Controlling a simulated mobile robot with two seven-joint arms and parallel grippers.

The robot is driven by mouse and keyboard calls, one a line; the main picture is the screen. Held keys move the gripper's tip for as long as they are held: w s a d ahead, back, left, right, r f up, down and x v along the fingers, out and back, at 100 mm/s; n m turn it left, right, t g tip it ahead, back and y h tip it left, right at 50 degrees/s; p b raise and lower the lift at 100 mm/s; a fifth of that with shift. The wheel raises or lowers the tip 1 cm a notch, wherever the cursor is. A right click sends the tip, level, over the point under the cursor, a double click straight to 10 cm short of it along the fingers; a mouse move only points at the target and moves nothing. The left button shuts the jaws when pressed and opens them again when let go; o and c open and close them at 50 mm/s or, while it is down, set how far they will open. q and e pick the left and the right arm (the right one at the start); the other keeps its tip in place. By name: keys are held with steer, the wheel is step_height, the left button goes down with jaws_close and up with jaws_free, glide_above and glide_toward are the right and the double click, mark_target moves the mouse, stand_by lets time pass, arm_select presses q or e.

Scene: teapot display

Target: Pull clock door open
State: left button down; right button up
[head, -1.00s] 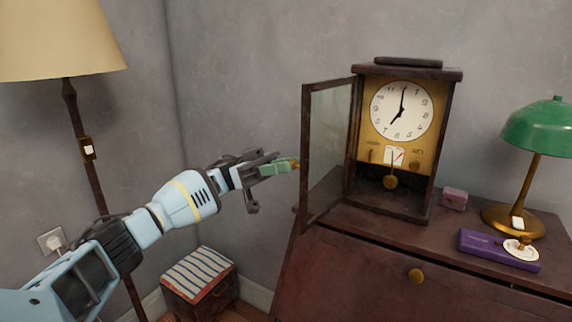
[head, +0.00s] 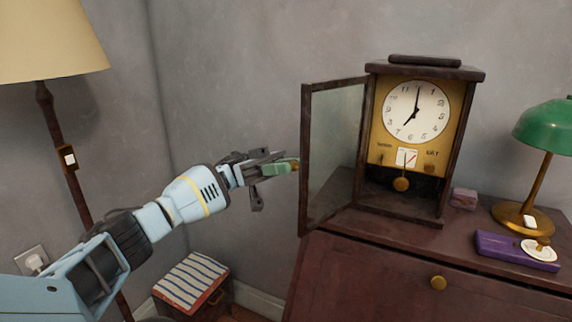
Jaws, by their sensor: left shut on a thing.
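The wooden clock (head: 425,62) stands on the dark red desk, with a white dial (head: 416,110), a gold panel and a pendulum (head: 401,184). Its glass clock door (head: 334,140) stands open, swung out to the left on its left side. My left gripper (head: 292,165) is at the door's free left edge and is shut on a small brass knob (head: 296,164), which is mostly hidden by the fingers. My right gripper is not in view.
On the desk (head: 380,262), right of the clock, are a small pink box (head: 464,198), a purple box (head: 500,247) and a green lamp (head: 545,125). A floor lamp (head: 50,120) stands at left. A striped stool (head: 193,280) is below my arm.

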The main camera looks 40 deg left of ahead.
arm_select(q)
steer(key=shift+a+f, duration=0.1)
steer(key=shift+a, duration=0.05)
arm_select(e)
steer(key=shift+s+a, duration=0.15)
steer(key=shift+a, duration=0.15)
arm_select(q)
steer(key=c, duration=1.3)
jaws_free()
steer(key=shift+c, duration=0.2)
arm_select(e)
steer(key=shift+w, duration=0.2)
arm_select(q)
steer(key=shift+w, duration=0.1)
